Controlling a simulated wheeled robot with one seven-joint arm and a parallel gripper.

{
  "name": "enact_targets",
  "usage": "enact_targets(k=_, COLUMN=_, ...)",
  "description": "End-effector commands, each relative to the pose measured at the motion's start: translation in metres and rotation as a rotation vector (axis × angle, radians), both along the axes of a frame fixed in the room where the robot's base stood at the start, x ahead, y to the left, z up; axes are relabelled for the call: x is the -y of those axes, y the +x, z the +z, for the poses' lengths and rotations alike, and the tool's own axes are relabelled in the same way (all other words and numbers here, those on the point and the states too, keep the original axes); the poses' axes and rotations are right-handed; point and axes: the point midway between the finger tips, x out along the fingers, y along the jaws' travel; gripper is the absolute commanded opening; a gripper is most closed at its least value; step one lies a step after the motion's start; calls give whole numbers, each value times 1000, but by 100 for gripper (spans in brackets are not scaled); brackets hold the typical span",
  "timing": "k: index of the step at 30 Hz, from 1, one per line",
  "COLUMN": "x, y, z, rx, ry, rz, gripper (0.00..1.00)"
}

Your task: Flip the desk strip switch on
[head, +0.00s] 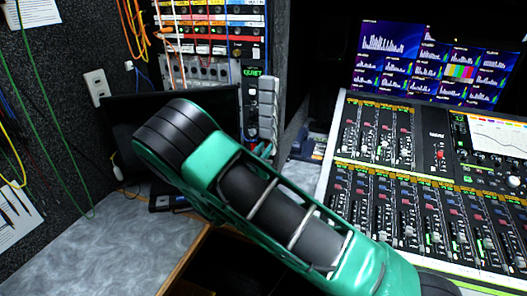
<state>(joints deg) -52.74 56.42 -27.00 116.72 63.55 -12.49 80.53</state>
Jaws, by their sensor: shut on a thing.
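I cannot make out the desk strip switch for certain. A grey upright strip of block-like parts (267,108) stands beside the rack, right of a small panel with green lettering; whether it belongs to the switch, I cannot tell. My green and black arm crosses the middle of the head view from the lower right to a black rounded joint at the left. It covers part of the desk and the rack's foot. Small teal parts show behind the arm below the grey strip, too partly hidden to identify. I cannot make out my gripper's fingers or what they touch.
A grey desk (95,245) lies at the lower left, with a dark flat screen (120,118) behind my arm. A white wall plate (97,86) and hanging cables are at the left. A patch rack (215,30) stands behind. A mixing console (410,190) fills the right.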

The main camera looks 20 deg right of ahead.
Motion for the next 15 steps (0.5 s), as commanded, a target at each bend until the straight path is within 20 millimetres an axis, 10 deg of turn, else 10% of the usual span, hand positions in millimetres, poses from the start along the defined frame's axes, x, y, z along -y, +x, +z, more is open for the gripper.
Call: enact_targets(k=15, x=-2, y=1, z=3, rx=-55, ry=42, rz=6, gripper=0)
